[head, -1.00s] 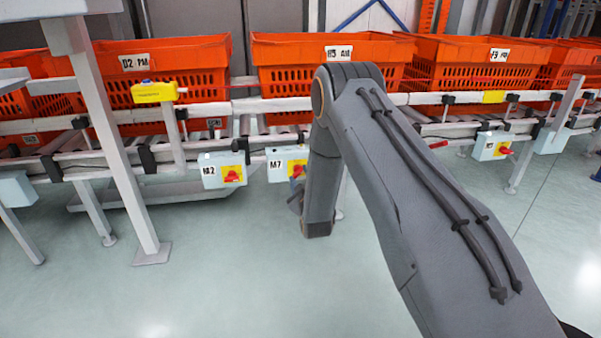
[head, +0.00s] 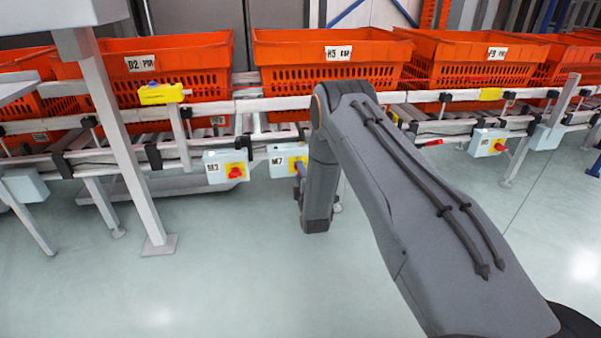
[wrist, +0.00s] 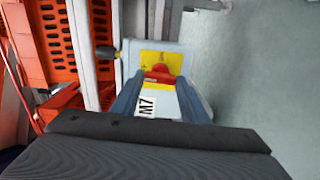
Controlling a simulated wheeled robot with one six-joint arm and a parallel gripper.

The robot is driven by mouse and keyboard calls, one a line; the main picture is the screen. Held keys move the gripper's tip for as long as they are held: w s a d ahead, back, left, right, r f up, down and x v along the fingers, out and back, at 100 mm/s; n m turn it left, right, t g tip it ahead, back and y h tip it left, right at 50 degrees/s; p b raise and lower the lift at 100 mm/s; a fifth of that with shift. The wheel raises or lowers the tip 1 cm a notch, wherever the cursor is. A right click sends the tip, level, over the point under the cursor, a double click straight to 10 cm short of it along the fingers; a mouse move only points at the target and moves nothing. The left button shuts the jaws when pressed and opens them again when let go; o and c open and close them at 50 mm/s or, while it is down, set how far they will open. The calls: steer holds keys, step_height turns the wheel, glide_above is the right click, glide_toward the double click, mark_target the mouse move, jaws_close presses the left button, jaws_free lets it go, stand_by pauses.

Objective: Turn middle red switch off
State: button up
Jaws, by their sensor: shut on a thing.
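The red switch (wrist: 158,73) sits on a yellow plate on the grey box labelled M7 (head: 278,161), in the middle of the head view under the conveyor. In the wrist view the box's label and yellow plate (wrist: 175,60) show between my fingers. My gripper (wrist: 160,82) is shut on the red switch, one finger on each side of it. In the head view my forearm and gripper largely hide this switch, so its exact angle is hard to tell.
A similar box (head: 213,168) with a red switch (head: 235,173) hangs just to the left. Another switch box (head: 488,142) is far right. Orange totes (head: 335,62) stand on the conveyor above. A white post (head: 122,150) stands at left. The floor in front is clear.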

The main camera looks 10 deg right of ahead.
steer(key=shift+n, duration=0.4)
steer(key=o, duration=1.1)
steer(key=shift+c, duration=0.2)
steer(key=s+p, duration=0.3)
steer(key=s, duration=0.5)
steer(key=shift+w+a, duration=0.1)
